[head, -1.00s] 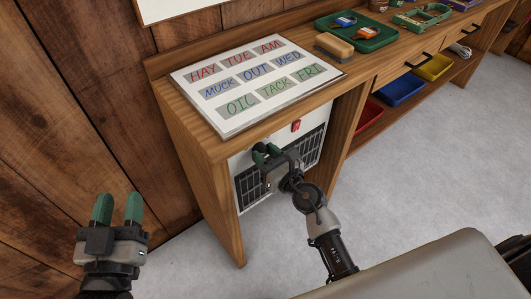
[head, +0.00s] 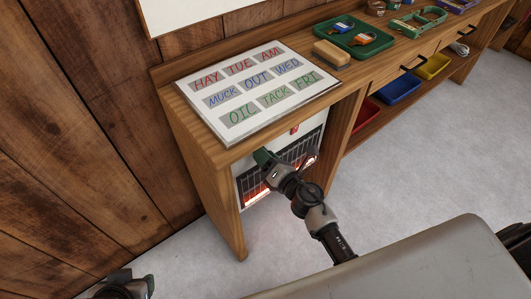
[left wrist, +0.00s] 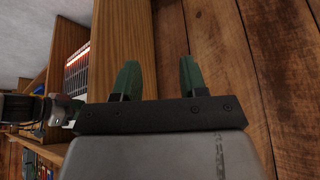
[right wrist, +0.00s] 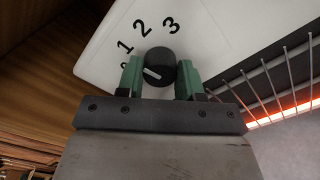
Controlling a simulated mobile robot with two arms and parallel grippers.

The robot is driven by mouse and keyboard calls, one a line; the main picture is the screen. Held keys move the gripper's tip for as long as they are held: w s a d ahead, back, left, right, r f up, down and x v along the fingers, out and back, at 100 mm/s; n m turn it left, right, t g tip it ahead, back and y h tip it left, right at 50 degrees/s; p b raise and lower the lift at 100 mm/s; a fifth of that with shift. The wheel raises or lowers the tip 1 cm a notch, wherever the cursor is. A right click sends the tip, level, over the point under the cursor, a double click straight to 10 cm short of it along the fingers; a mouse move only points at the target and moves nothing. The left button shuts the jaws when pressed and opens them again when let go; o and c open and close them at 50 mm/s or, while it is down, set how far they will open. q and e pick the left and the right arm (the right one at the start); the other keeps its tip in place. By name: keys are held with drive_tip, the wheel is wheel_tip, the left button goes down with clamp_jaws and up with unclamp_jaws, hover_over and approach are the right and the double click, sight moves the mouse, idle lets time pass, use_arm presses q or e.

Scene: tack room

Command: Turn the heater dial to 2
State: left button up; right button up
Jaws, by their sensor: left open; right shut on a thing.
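The heater (head: 308,142) is a white box with a dark grille, standing under the wooden bench. Orange light glows behind its grille. In the right wrist view its black dial (right wrist: 161,60) has a white pointer mark aimed left, roughly towards the 1 and the partly hidden 0. The 2 and 3 are further round, above the dial. My right gripper (right wrist: 161,80) is shut on the dial, one green finger on each side; in the head view my right arm hides the dial. My left gripper (left wrist: 158,78) is open and empty, facing the wooden wall and bench side.
A red switch (head: 294,129) is on the heater's top front. The bench's side panel (head: 215,195) stands close left of the heater. A lettered board (head: 255,90), a brush (head: 331,54) and a green tray (head: 375,45) lie on top. Grey floor is clear at right.

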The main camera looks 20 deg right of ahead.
use_arm(q)
drive_tip(key=shift+s+a+r+g+y+p, duration=0.15)
drive_tip(key=shift+s+g+p, duration=0.2)
drive_tip(key=shift+s, duration=0.2)
drive_tip(key=shift+s+a+r+g+y+p, duration=0.1)
drive_tip(key=shift+s+a+r+g+p, duration=0.15)
drive_tip(key=shift+s+g, duration=0.2)
drive_tip(key=shift+s+a+r+g+y+p, duration=0.1)
drive_tip(key=shift+s+g+p, duration=0.25)
drive_tip(key=shift+s, duration=0.25)
use_arm(e)
drive_tip(key=shift+m, duration=2.9)
drive_tip(key=o, duration=0.9)
use_arm(q)
drive_tip(key=shift+w+f+p, duration=0.15)
drive_tip(key=shift+p, duration=0.25)
use_arm(e)
drive_tip(key=v, duration=1.1)
